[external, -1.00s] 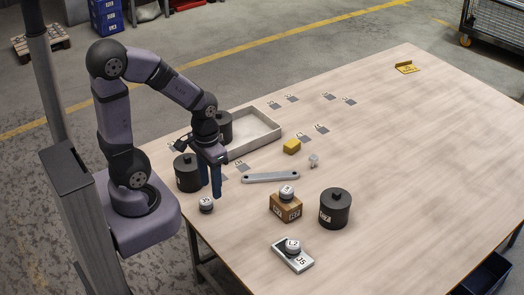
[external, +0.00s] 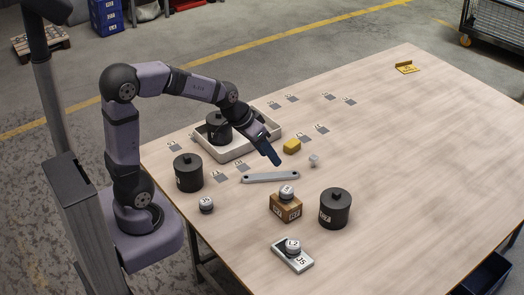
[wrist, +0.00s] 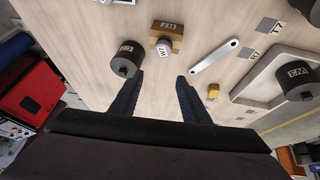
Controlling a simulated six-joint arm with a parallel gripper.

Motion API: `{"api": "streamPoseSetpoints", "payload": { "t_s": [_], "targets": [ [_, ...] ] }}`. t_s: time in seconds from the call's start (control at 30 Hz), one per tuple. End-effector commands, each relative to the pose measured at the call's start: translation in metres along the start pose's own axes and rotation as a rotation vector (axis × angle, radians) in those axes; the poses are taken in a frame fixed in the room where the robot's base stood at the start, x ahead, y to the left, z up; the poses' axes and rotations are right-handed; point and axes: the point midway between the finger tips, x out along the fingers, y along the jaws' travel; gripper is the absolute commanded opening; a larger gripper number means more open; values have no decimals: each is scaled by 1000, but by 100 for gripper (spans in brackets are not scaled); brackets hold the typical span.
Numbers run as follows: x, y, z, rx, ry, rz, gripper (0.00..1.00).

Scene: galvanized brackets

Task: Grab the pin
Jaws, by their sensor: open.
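A small pale grey metal piece (external: 314,160) stands on the table right of the yellow block; it may be the pin, but it is too small to tell. My gripper (external: 276,160) is in the air over the table, tilted, left of that piece and above the grey bar (external: 270,177). In the wrist view my gripper (wrist: 158,82) has its two fingers spread with nothing between them. The grey bar also shows in the wrist view (wrist: 215,57), right of the fingers. I cannot make out the small piece there.
The yellow block (external: 292,146) is beside my gripper. A pale tray (external: 240,152) holding a black canister (external: 218,128) lies behind. A wooden block (external: 285,206) with a silver knob, another black canister (external: 335,208) and a labelled plate (external: 293,257) stand in front.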

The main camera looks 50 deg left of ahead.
Motion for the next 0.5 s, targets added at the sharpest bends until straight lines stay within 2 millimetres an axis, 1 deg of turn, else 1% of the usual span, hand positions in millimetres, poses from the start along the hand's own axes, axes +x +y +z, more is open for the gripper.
{"api": "streamPoseSetpoints", "payload": {
  "t_s": [0.03,0.07,0.1,0.2,0.3,0.4,0.5],
  "targets": [
    [27,-6,-20,-4,77,-1,42],
    [35,-10,-36,-5,130,-5,42],
    [45,-15,-58,-8,198,-13,42],
    [59,-30,-104,-16,347,-46,42],
    [66,-47,-137,-27,458,-86,42],
    [72,-64,-163,-40,551,-130,42],
    [76,-80,-183,-53,628,-177,42]
  ]
}}
